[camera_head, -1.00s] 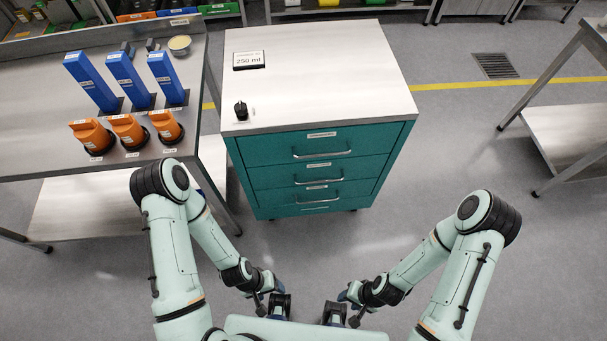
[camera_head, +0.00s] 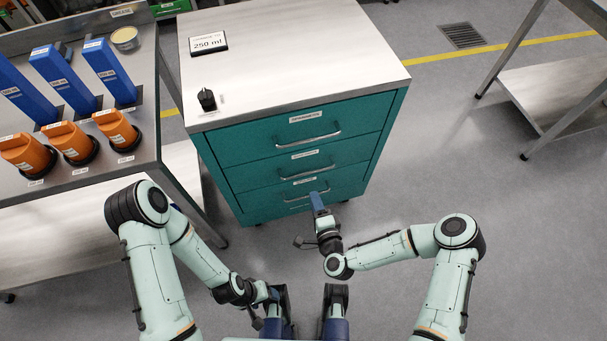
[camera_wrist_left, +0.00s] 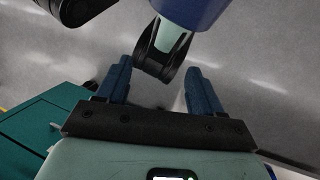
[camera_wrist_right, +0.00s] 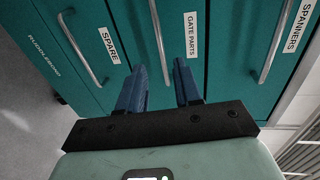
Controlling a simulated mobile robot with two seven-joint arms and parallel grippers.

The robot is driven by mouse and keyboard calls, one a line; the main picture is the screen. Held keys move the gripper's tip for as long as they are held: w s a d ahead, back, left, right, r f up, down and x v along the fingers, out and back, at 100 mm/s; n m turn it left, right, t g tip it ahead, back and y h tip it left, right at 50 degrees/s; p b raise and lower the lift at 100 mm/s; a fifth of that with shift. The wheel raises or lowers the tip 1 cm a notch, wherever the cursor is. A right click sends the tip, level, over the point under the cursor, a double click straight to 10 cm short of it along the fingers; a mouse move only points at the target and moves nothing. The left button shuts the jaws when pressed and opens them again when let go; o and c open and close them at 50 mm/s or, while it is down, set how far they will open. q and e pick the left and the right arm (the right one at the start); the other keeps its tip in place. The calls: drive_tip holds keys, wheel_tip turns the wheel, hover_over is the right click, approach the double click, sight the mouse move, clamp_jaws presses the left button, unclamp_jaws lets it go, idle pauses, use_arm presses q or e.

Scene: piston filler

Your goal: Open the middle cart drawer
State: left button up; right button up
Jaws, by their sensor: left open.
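The teal cart stands ahead with its drawers closed. The middle drawer (camera_head: 270,179) has a bar handle (camera_head: 307,173). My right gripper (camera_head: 317,198) is in front of the cart's lower drawers. In the right wrist view its two fingers (camera_wrist_right: 158,84) are apart and empty, with the middle handle beyond them, lined up with the gap. Contact does not show. My left gripper (camera_wrist_left: 160,80) is open and empty, held low near my body.
The top drawer handle (camera_head: 308,140) and the bottom drawer handle (camera_wrist_right: 80,50) run parallel to the middle one. The cart top (camera_head: 290,50) carries a sign and a black knob. A steel bench (camera_head: 85,185) with blue and orange parts stands at left. Floor in front is clear.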

sight(304, 173)
drive_tip(key=b+x, duration=0.2)
drive_tip(key=x, duration=1)
drive_tip(key=shift+w+a+f, duration=0.1)
drive_tip(key=shift+w+a, duration=0.05)
drive_tip(key=shift+w, duration=0.2)
use_arm(q)
drive_tip(key=shift+w+a+f+t, duration=0.2)
drive_tip(key=shift+w+f, duration=0.3)
drive_tip(key=shift+f, duration=0.05)
drive_tip(key=shift+w+a+f+t, duration=0.15)
drive_tip(key=shift+w+f+t, duration=0.05)
drive_tip(key=shift+w+f, duration=0.3)
use_arm(e)
clamp_jaws()
